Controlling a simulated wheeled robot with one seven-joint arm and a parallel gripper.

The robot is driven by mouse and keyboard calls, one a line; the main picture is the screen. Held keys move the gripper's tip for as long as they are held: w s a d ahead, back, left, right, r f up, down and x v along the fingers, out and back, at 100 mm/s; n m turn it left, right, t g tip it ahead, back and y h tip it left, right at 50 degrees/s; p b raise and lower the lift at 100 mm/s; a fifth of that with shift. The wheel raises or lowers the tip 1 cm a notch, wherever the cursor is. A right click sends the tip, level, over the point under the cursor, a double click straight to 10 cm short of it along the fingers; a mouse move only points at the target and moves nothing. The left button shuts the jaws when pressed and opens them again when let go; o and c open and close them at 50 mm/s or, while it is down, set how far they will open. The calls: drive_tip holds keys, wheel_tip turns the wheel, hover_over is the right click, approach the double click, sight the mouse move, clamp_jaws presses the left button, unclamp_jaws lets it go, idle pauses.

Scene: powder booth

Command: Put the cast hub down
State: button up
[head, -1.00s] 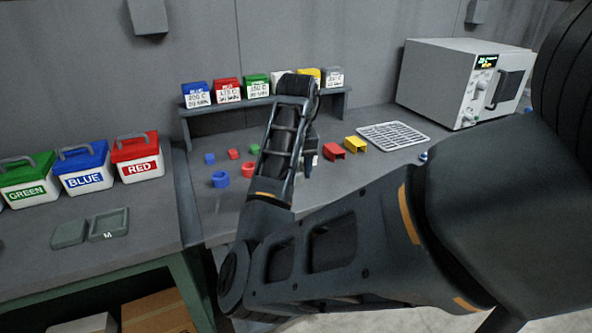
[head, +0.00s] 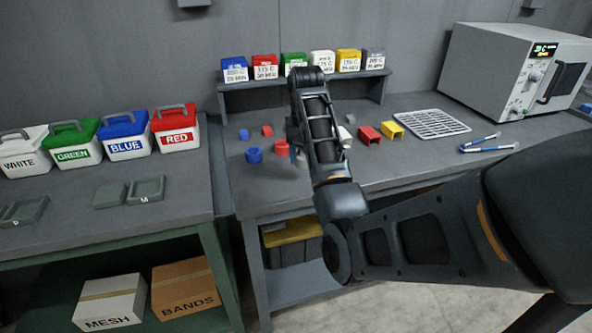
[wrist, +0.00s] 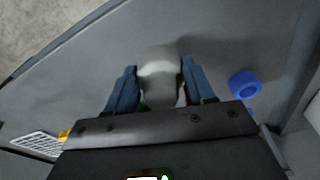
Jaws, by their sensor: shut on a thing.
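The cast hub (wrist: 160,68), a pale grey rounded piece, is between the two blue fingers of my gripper (wrist: 158,82) in the wrist view. The gripper is shut on it, above the grey bench top. A blue ring (wrist: 245,84) lies to the right of the hub, apart from it. In the head view my forearm hides most of the gripper, near a red ring (head: 281,147) and the blue ring (head: 254,155). Whether the hub touches the bench is unclear.
Small blue (head: 244,134) and red (head: 267,130) blocks lie behind the rings. Red (head: 369,135) and yellow (head: 392,129) brackets, a white rack (head: 432,123) and blue-handled tongs (head: 487,143) lie to the right. A shelf (head: 300,80) with labelled boxes and an oven (head: 513,72) stand behind.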

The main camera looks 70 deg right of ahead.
sight(296, 178)
drive_tip(key=shift+w+f, duration=0.1)
drive_tip(key=shift+f, duration=0.2)
drive_tip(key=shift+w+d+f, duration=0.15)
drive_tip(key=shift+w+f, duration=0.15)
drive_tip(key=shift+w, duration=0.3)
drive_tip(key=shift+w+d+f, duration=0.1)
drive_tip(key=shift+w+f, duration=0.2)
drive_tip(key=shift+w, duration=0.25)
drive_tip(key=shift+f+p, duration=0.5)
drive_tip(key=shift+f, duration=1.55)
drive_tip(key=shift+f, duration=0.1)
drive_tip(key=o, duration=1.2)
